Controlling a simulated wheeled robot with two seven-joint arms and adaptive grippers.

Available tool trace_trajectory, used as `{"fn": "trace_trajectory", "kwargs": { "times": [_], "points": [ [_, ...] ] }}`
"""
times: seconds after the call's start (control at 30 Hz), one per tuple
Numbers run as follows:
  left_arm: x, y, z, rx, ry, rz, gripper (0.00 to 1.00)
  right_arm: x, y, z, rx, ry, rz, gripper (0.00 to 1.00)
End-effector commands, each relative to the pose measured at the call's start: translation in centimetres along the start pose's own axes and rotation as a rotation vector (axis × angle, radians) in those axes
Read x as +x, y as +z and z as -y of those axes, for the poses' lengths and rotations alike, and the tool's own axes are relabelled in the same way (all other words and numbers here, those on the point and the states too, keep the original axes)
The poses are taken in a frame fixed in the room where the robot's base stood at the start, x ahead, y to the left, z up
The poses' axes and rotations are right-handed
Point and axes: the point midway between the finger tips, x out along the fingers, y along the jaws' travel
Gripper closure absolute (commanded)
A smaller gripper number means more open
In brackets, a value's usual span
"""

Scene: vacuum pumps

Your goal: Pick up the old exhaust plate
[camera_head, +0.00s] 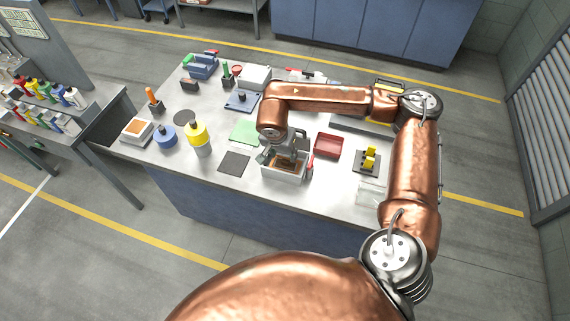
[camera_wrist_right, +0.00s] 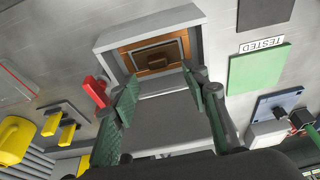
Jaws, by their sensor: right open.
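A grey open-topped pump housing (camera_head: 284,174) stands near the front edge of the bench. Inside it is a brown plate (camera_wrist_right: 180,51) with a grey centre and a small brown raised block (camera_wrist_right: 156,62), likely the old exhaust plate. My right gripper (camera_head: 284,158) is above the housing. In the right wrist view my right gripper (camera_wrist_right: 161,84) is open, its green-padded fingers apart with nothing between them. The fingertips point at the housing and look short of the raised block. A red lever (camera_wrist_right: 95,91) sticks out of the housing's side. My left gripper is not in view.
A red tray (camera_head: 328,146) and a yellow part on a dark base (camera_head: 369,160) stand right of the housing. A green mat (camera_head: 244,132) and a dark mat (camera_head: 234,163) lie to its left. A yellow-topped bottle (camera_head: 197,135) stands farther left.

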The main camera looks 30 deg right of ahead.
Motion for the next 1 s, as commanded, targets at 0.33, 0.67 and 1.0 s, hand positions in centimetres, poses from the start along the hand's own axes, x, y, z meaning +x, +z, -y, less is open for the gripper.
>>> {"fn": "trace_trajectory", "kwargs": {
  "times": [0.33,0.67,1.0],
  "points": [
    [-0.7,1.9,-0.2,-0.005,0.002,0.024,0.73,4.5,0.1,-0.3,-0.001,0.000,0.002,0.58],
    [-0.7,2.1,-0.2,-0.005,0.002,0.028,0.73,5.3,0.1,-0.2,-0.002,-0.002,0.000,0.58],
    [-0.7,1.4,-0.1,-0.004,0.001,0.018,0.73,5.2,0.1,-0.2,-0.002,-0.002,0.000,0.81]
  ]
}}
